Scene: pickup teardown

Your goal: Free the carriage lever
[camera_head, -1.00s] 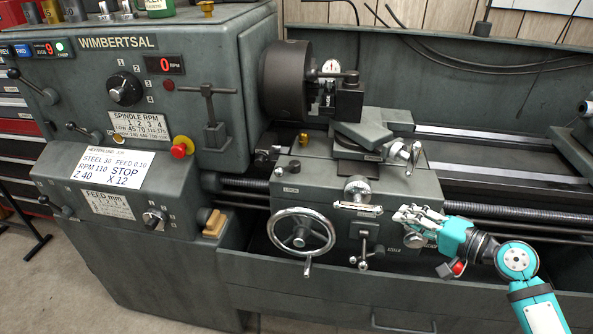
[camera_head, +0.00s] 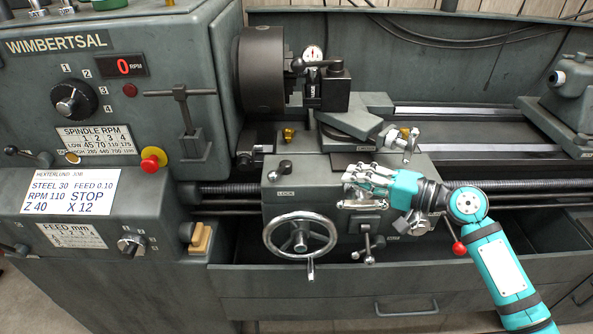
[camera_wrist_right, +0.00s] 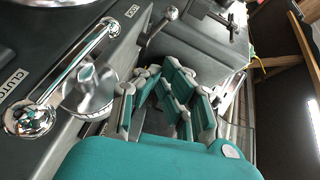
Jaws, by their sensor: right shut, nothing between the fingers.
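The carriage lever (camera_head: 280,171), a short lever with a ball end, sits beside the LOCK label on the upper left of the carriage (camera_head: 315,172). In the right wrist view, a lever with a rounded knob (camera_wrist_right: 160,27) shows at top centre by that label. My right gripper (camera_head: 354,176) is shut and empty in front of the carriage's upper face, to the right of the lever and apart from it. Its fingers (camera_wrist_right: 168,92) are folded together in the wrist view. They cover part of the carriage front. My left gripper is out of view.
A chrome handwheel (camera_head: 300,236) is below the lever. A chrome clutch lever (camera_wrist_right: 75,75) lies close to my fingers in the wrist view. The tool post (camera_head: 330,88) and chuck (camera_head: 262,72) stand above. A red knob (camera_head: 459,248) is below my right wrist.

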